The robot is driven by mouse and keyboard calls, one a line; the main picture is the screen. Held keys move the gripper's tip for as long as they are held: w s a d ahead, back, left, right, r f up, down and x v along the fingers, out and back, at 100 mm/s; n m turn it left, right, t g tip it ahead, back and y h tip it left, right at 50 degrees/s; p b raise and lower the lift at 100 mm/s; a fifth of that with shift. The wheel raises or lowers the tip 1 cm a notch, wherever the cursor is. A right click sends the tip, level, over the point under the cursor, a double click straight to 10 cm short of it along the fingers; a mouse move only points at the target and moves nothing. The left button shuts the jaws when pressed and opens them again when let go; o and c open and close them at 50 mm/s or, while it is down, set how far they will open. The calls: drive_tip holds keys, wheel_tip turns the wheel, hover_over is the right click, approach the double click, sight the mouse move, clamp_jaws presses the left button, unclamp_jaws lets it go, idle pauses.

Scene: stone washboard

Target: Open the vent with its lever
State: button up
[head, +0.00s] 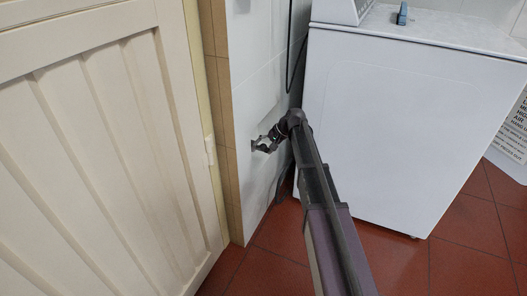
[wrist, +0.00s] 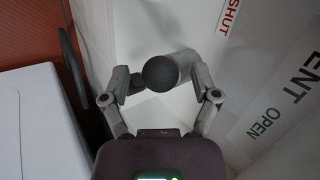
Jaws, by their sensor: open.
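The lever shows in the wrist view as a dark round knob (wrist: 160,72) on a light grey shaft (wrist: 186,63). The white panel beside it carries the printed words SHUT, VENT and OPEN (wrist: 262,122). My gripper (wrist: 164,78) is open, with one finger on each side of the knob. The right fingertip is close to the shaft; I cannot tell whether it touches. In the head view my gripper (head: 262,144) is at the white tiled wall (head: 252,65). The lever cannot be made out there.
A white washing machine (head: 400,120) stands right of my arm, with a small blue object (head: 402,14) on top. A cream door (head: 95,150) is at the left. Red floor tiles (head: 270,270) show below. A dark cable (head: 289,50) hangs on the wall.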

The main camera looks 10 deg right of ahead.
drive_tip(key=shift+a+f, duration=0.2)
drive_tip(key=shift+f, duration=0.05)
clamp_jaws()
drive_tip(key=shift+a+r, duration=0.1)
drive_tip(key=shift+a, duration=0.1)
idle(0.3)
drive_tip(key=shift+w+d, duration=0.1)
